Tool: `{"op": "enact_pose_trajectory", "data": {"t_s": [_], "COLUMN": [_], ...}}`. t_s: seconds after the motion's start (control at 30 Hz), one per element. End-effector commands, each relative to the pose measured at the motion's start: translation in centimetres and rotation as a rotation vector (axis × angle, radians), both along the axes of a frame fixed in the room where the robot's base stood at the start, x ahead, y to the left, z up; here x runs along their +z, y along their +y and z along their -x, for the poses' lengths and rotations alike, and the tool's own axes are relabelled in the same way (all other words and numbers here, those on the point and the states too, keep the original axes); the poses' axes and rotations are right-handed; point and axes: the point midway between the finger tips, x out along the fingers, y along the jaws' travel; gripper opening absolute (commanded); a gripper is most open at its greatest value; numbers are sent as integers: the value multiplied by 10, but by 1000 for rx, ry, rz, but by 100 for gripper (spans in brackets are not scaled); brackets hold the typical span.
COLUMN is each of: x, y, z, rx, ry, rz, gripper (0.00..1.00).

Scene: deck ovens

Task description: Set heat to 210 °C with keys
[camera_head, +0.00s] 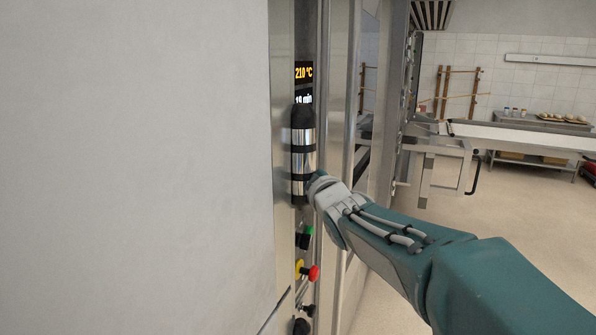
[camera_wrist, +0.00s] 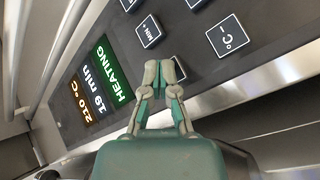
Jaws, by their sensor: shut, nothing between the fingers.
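The control panel (camera_wrist: 115,40) carries a display. Its orange line reads 210 °C (camera_wrist: 75,103), and this temperature reading also shows in the head view (camera_head: 304,72). My gripper (camera_wrist: 160,70) is shut and empty, its fingertips together in front of the panel, over or just beside a dark key (camera_wrist: 180,69). The fingers partly hide that key and its label; I cannot tell whether they touch it. A °C key (camera_wrist: 228,36), seemingly the minus one, is to the right, clear of the fingers. The fingertips do not show in the head view.
The display also reads 19 min (camera_wrist: 97,87) and a green HEATING (camera_wrist: 112,70). A MIN+ key (camera_wrist: 149,31) lies above the fingertips. Below the panel are a green knob (camera_head: 308,232) and a red button on yellow (camera_head: 312,272). Open floor (camera_head: 490,215) lies to the right.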

Motion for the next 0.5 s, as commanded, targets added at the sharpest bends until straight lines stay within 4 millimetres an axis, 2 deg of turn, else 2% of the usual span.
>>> {"op": "enact_pose_trajectory", "data": {"t_s": [0.5], "x": [0], "y": [-15], "z": [7], "rx": [-1], "ry": [-1], "rz": [0], "gripper": [0]}}
